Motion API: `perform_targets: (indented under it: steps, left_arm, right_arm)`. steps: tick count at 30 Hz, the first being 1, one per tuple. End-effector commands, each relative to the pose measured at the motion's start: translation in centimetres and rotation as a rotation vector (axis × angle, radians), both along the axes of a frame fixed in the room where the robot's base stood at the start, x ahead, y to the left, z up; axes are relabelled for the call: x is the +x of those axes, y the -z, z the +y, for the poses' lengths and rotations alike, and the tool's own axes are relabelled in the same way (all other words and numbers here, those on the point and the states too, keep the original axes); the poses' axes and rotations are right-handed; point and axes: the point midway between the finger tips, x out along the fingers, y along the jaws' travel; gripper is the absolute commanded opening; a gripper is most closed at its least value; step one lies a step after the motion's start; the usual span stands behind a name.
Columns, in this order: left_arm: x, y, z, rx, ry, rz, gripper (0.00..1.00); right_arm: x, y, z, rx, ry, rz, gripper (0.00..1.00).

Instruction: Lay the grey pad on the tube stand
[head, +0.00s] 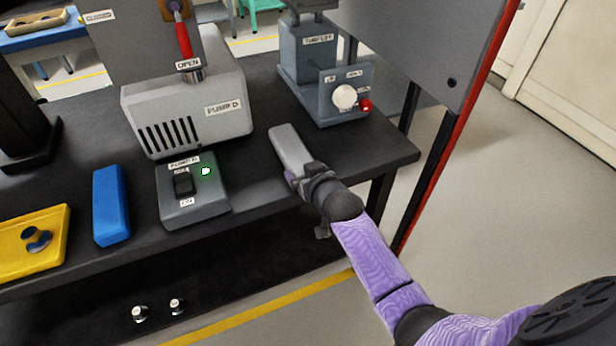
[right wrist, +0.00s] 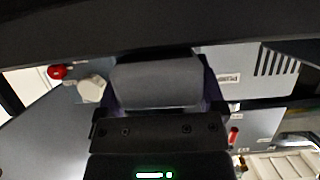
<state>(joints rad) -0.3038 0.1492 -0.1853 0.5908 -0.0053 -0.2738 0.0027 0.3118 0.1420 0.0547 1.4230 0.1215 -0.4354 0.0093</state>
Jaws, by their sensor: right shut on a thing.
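The grey pad (head: 289,148) is a flat, rounded grey block. My right gripper (head: 300,178) is shut on its near end, over the right part of the dark bench. In the right wrist view the pad (right wrist: 156,84) shows between the two fingers. I cannot tell from the head view whether the pad touches the bench top. No thing in view is clearly marked as the tube stand. My left gripper is not in view.
A grey pump (head: 190,105) and a switch box (head: 195,208) with a green light stand left of the pad. A blue-grey device (head: 310,70) with a white knob stands behind it. A blue block (head: 110,205) and yellow tray (head: 55,225) lie left. An upright panel (head: 430,45) stands right.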

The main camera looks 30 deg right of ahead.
Motion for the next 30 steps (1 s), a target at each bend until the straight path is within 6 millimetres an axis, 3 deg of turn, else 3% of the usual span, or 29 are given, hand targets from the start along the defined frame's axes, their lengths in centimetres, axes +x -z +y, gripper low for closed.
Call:
perform_targets:
  steps: [10,11,12,21,30]
  left_arm:
    - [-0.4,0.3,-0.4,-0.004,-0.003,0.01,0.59]
    - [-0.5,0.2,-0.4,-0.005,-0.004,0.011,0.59]
    - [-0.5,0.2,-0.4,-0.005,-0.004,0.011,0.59]
    - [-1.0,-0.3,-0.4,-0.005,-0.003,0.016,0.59]
    - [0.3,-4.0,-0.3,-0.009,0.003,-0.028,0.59]
  right_arm:
    - [0.3,0.1,0.0,0.0,0.0,-0.005,0.0]
    - [0.3,0.1,0.0,0.0,0.0,-0.004,0.9]
    - [0.3,0.1,0.0,0.0,0.0,-0.004,0.99]
    - [-0.2,0.0,0.0,0.0,0.0,0.001,1.0]
    - [-5.3,-2.7,0.4,0.0,-0.001,-0.002,1.0]
